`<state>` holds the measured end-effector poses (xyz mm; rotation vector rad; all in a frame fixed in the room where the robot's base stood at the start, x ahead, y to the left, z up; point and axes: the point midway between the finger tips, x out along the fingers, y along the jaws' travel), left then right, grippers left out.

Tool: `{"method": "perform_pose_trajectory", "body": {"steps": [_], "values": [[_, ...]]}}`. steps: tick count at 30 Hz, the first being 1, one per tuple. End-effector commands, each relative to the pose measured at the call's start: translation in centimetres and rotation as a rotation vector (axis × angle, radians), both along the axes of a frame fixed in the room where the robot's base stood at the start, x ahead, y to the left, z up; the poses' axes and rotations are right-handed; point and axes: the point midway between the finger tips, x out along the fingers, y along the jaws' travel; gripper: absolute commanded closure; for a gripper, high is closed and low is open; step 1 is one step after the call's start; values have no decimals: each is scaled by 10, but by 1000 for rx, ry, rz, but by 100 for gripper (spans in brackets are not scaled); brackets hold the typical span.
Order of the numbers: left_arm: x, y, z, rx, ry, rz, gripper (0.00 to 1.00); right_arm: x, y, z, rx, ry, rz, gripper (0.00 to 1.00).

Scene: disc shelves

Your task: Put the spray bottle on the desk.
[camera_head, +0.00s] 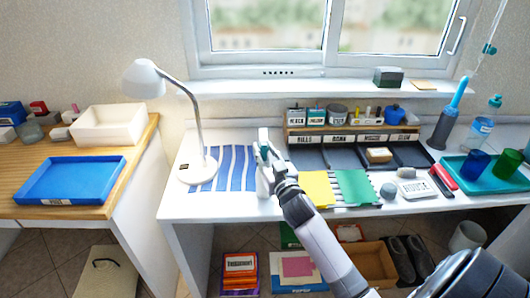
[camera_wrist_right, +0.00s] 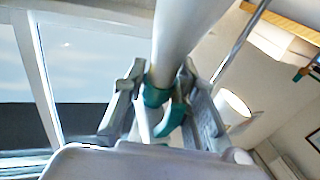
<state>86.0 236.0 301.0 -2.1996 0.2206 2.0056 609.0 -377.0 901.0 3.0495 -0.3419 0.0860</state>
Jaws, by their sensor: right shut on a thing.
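A white spray bottle with teal parts (camera_head: 263,180) is at the right edge of the blue-and-white striped cloth on the white desk (camera_head: 232,209). My right gripper (camera_head: 273,160) is shut on it, reaching over the desk from the front. In the right wrist view, the white body of the bottle (camera_wrist_right: 188,35) and its teal trigger part lie between the fingers of the right gripper (camera_wrist_right: 165,95). The gripper partly hides the bottle, and I cannot tell whether its base touches the desk. My left gripper is not in view.
A white lamp (camera_head: 198,125) stands left of the bottle. Yellow and green sheets (camera_head: 354,187) lie to its right. A black organizer (camera_head: 342,157) is at the back. A teal tray (camera_head: 463,168) with cups stands at right. A wooden table (camera_head: 138,150) stands at left.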

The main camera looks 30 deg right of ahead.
Motion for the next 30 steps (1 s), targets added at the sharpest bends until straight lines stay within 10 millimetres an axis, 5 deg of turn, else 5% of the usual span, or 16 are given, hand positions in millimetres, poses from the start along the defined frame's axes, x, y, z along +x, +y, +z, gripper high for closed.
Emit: {"method": "perform_pose_trajectory", "body": {"steps": [4,5,13,23,27,30], "values": [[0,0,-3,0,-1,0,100,0,0,-11,4,13,-2,100],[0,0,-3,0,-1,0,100,-1,0,-14,6,20,-2,73],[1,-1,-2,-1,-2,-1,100,0,0,-11,3,15,-2,55],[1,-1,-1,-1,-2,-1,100,0,0,-7,3,11,-2,54],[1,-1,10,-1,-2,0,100,0,0,10,-1,8,-1,54],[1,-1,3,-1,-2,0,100,-21,5,-1,5,13,-1,54]]}}
